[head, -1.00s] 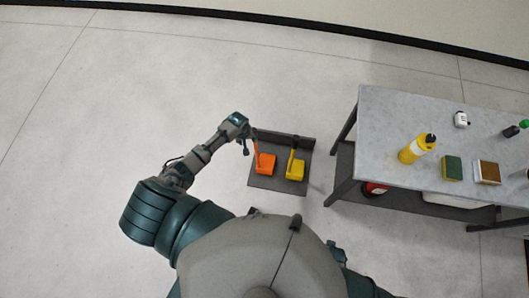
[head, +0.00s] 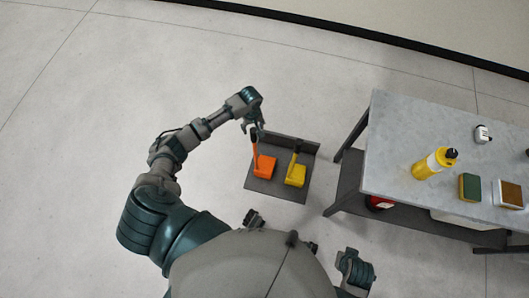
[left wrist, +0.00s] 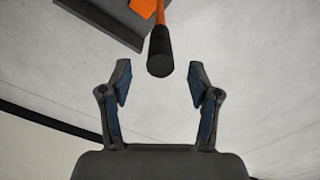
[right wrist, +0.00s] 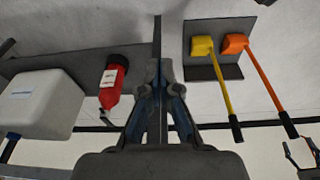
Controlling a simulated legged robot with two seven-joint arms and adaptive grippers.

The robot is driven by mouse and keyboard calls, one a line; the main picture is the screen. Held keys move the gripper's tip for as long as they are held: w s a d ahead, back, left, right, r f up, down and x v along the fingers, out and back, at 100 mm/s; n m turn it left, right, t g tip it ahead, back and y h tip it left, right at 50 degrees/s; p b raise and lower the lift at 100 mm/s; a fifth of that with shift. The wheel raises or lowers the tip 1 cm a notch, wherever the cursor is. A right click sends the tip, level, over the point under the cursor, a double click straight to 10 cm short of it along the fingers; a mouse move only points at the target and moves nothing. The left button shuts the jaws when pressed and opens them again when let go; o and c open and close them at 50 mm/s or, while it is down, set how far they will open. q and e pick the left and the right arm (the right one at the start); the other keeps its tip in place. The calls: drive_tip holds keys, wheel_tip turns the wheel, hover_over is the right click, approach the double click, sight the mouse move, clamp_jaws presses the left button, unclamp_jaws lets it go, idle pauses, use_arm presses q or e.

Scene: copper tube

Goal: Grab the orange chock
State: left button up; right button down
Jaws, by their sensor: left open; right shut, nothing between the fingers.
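The orange chock (head: 264,167) sits on a dark holder (head: 290,194) on the floor in the head view, its long handle tilted up toward my left gripper (head: 253,127). My left gripper is open. In the left wrist view, the handle's black grip (left wrist: 159,50) ends centred between the spread fingertips (left wrist: 160,80), with a gap on both sides. The right wrist view shows the orange chock (right wrist: 236,43) with its whole handle, and my right gripper (right wrist: 160,75) shut and empty. A yellow chock (head: 296,175) sits to the right of the orange one.
A grey table (head: 385,165) stands at right with a yellow bottle (head: 430,165), a sponge (head: 469,187) and other items. Its lower shelf (head: 345,190) holds a red container (right wrist: 113,85) and a white box (right wrist: 40,100). The floor left of the holder is clear.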

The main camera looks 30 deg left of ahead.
use_arm(q)
drive_tip(key=shift+a+f, duration=0.1)
drive_tip(key=shift+f, duration=0.25)
drive_tip(key=shift+a+f, duration=0.1)
drive_tip(key=shift+f, duration=0.2)
drive_tip(key=f+b, duration=0.1)
drive_tip(key=f, duration=0.1)
drive_tip(key=f+b, duration=0.1)
drive_tip(key=f, duration=0.1)
drive_tip(key=shift+w+d+f, duration=0.1)
drive_tip(key=shift+d+f, duration=0.05)
drive_tip(key=shift+d, duration=0.05)
drive_tip(key=shift+a, duration=0.2)
drive_tip(key=shift+c, duration=0.8)
drive_tip(key=c, duration=0.8)
clamp_jaws()
drive_tip(key=shift+w+d, duration=0.1)
drive_tip(key=shift+w, duration=0.05)
use_arm(e)
drive_tip(key=w+a+r+t+y, duration=0.1)
drive_tip(key=w+t, duration=0.3)
drive_tip(key=w, duration=0.4)
drive_tip(key=shift+a+r, duration=0.4)
drive_tip(key=shift+a, duration=0.45)
